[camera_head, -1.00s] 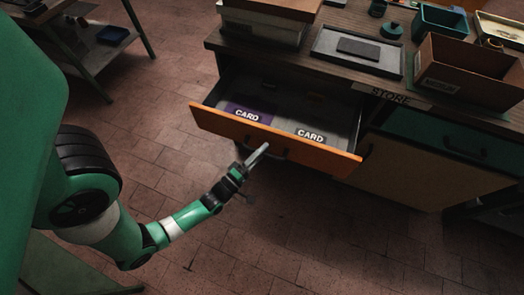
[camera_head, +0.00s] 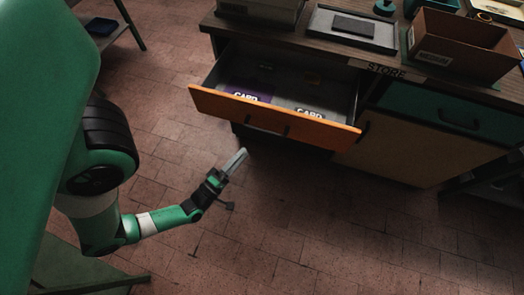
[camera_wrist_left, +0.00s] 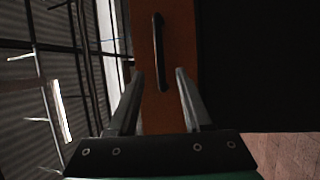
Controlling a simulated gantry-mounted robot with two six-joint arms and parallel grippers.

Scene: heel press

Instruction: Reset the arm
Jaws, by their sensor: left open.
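My left gripper (camera_head: 235,161) is open and empty in the head view, over the floor in front of the desk. It is apart from the open orange-fronted drawer (camera_head: 222,107). In the left wrist view my open left gripper (camera_wrist_left: 157,88) shows two fingers, with the drawer's orange front (camera_wrist_left: 176,50) and its dark handle (camera_wrist_left: 159,52) beyond them. The drawer is pulled out and holds a purple section marked CARD and a grey one marked CARD, partly hidden by the front. My right gripper is not in view.
The desk top (camera_head: 270,43) carries a grey tray (camera_head: 322,29) with a dark slab and an open brown box (camera_head: 459,44). A closed teal drawer (camera_head: 440,114) is at the right. The tiled floor (camera_head: 290,220) in front is clear.

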